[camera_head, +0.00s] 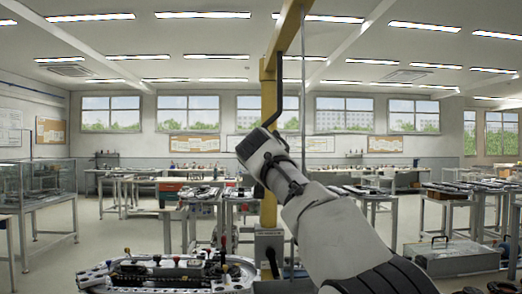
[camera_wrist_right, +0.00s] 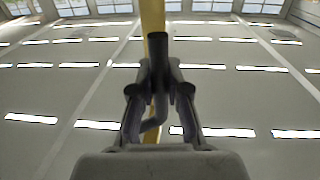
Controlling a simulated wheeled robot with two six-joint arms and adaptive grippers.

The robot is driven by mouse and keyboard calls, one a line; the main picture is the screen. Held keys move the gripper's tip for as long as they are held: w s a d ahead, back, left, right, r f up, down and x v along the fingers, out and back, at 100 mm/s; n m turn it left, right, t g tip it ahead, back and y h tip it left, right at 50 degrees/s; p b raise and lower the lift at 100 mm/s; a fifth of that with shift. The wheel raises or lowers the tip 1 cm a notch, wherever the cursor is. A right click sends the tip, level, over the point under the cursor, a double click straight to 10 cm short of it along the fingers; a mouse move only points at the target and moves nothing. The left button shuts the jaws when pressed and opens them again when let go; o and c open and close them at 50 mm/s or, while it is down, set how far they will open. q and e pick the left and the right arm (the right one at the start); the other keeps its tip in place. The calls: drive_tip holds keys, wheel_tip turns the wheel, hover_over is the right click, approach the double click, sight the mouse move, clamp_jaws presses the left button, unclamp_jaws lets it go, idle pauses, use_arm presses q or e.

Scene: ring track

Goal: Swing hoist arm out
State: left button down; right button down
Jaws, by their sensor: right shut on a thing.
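The yellow hoist has an upright post (camera_head: 268,92) and a yellow boom (camera_head: 288,28) that runs overhead toward me. A dark bent handle (camera_head: 279,88) hangs from the boom. My right gripper (camera_head: 266,140) is raised at the handle's lower end, and its fingers are mostly hidden in the head view. In the right wrist view, the right gripper (camera_wrist_right: 158,92) is shut on the dark handle (camera_wrist_right: 159,75), with a finger on each side and the yellow boom behind. A thin vertical line (camera_head: 303,100) hangs from above, right of the handle. My left gripper is not in view.
A ring track (camera_head: 100,276) with small parts stands low at front left. A grey metal case (camera_head: 450,258) is at lower right. Workbenches (camera_head: 370,192) line the room behind, and a glass cabinet (camera_head: 40,190) stands at left. Open floor (camera_head: 110,235) shows at left.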

drive_tip(key=shift+w+a+f, duration=0.1)
drive_tip(key=shift+f, duration=0.15)
